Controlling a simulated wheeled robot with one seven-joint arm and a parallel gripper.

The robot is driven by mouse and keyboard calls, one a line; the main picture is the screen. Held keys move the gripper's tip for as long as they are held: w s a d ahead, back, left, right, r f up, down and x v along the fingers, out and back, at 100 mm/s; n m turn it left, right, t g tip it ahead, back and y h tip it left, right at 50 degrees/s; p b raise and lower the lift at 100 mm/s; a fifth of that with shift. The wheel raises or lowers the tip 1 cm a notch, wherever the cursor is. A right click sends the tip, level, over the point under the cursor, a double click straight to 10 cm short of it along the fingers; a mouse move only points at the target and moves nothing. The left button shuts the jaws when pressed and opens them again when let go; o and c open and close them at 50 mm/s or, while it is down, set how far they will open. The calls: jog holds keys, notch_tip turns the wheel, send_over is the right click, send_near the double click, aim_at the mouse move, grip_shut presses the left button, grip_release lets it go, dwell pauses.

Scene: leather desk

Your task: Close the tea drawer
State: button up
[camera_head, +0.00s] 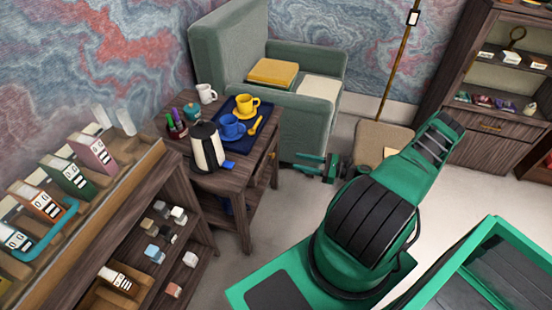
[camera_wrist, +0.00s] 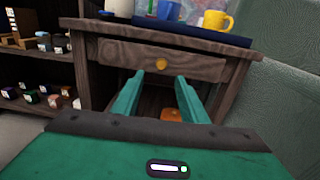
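The tea drawer (camera_wrist: 125,53) is a wooden drawer with a round yellow knob (camera_wrist: 161,65), under the top of the small dark side table (camera_wrist: 85,75). In the wrist view its front looks slightly tilted and proud of the frame, but I cannot tell how far it stands out. My gripper (camera_wrist: 160,77) has two green fingers spread apart, empty, just below and before the knob, with no clear contact. In the head view my gripper (camera_head: 312,166) is to the right of the side table (camera_head: 236,178), facing its drawer side. The drawer front is mostly hidden there.
A blue tray (camera_head: 258,137) on the table carries a yellow cup (camera_head: 246,106), a blue cup (camera_head: 231,127) and a spoon. A kettle (camera_head: 207,147) stands near the table's edge. A green armchair (camera_head: 305,115) stands behind, close to my gripper. Shelves (camera_head: 125,195) stand left.

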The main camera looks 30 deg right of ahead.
jog(key=x, duration=1)
jog(key=shift+w, duration=0.3)
jog(key=shift+a, duration=0.1)
jog(key=shift+c, duration=0.3)
grip_shut()
